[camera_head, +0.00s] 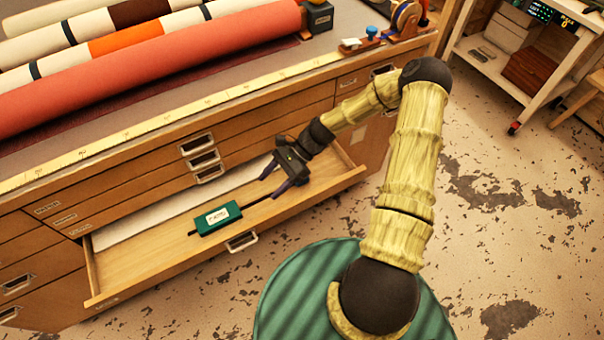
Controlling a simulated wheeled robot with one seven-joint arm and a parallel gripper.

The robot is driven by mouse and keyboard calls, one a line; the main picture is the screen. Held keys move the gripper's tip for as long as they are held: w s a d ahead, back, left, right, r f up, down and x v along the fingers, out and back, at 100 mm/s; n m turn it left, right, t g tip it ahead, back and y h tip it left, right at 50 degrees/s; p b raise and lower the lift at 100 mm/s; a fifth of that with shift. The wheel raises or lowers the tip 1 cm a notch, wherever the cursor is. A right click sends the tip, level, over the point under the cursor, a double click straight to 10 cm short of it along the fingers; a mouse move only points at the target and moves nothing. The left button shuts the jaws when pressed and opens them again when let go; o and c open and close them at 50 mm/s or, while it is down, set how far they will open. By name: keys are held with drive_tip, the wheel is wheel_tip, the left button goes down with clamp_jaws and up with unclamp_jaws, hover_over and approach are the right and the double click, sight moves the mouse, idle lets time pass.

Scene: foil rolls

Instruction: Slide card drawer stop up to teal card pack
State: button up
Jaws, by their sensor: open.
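The teal card pack (218,219) has a white label and lies in the open wooden drawer (165,250), near its front edge. A thin black rod (258,202) runs along the drawer floor, showing at both ends of the pack. My gripper (271,187) is open over the right part of the drawer, to the right of the pack and apart from it. One dark finger is over the rod's right end; the other is farther back. I cannot make out a separate drawer stop; it may be hidden by the gripper or be part of the dark shape there.
The drawer's front panel, with a metal handle (242,241), stands along the near side. A white sheet (150,222) lies at the back of the drawer. The cabinet top carries a yellow ruler strip (160,122) and several rolls, including a red one (150,60).

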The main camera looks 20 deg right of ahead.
drive_tip(key=w+d+r+h, duration=0.1)
drive_tip(key=d, duration=0.2)
drive_tip(key=d+r+h+b, duration=0.1)
drive_tip(key=d, duration=0.2)
drive_tip(key=w+d+r+h, duration=0.1)
drive_tip(key=d+r, duration=0.1)
drive_tip(key=shift+w+d+t+b, duration=0.3)
drive_tip(key=shift+w+d+t, duration=0.05)
drive_tip(key=shift+d+t, duration=0.05)
drive_tip(key=w+d+r+t+h+b, duration=0.1)
drive_tip(key=d+r+h, duration=0.2)
drive_tip(key=d+r, duration=0.4)
wheel_tip(320, 180, up, 2)
drive_tip(key=shift+w+r+t, duration=0.1)
drive_tip(key=shift+w+t, duration=0.15)
drive_tip(key=shift+t, duration=0.05)
drive_tip(key=shift+m, duration=0.3)
drive_tip(key=b+x, duration=0.3)
drive_tip(key=x, duration=1.4)
drive_tip(key=shift+s+f, duration=0.1)
drive_tip(key=shift+f, duration=0.15)
drive_tip(key=shift+c, duration=0.5)
clamp_jaws()
